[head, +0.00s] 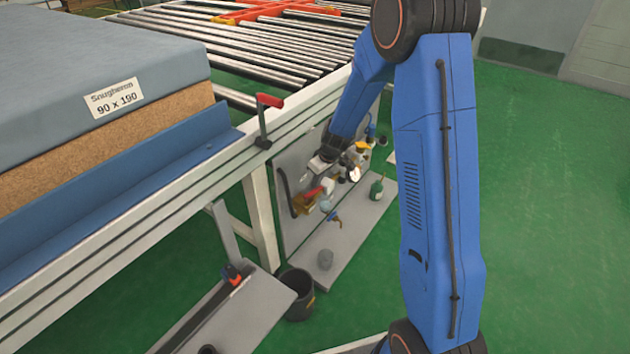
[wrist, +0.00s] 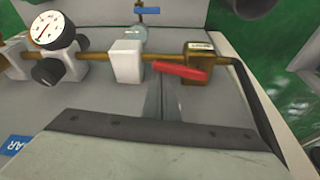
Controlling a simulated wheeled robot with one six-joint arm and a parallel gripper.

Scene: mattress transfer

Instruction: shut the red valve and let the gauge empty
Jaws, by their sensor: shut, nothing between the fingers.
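The red valve lever (wrist: 180,70) sits on a brass valve body (wrist: 200,62) in the wrist view, lying nearly along the brass pipe. In the head view the red lever (head: 313,192) is on the panel under the bench. The white round gauge (wrist: 48,29) is on the same pipe, to the left; it also shows in the head view (head: 354,174). Its reading is too small to tell. My gripper (wrist: 162,95) is shut and empty, its fingers just below the lever in the wrist picture. I cannot tell whether they touch it. In the head view my gripper (head: 313,170) is above the valve.
A white block (wrist: 128,62) holds the pipe between gauge and valve. A dark hose (wrist: 248,90) runs down on the right. A green bottle (head: 377,189) stands on the shelf, and a black bucket (head: 298,292) on the floor.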

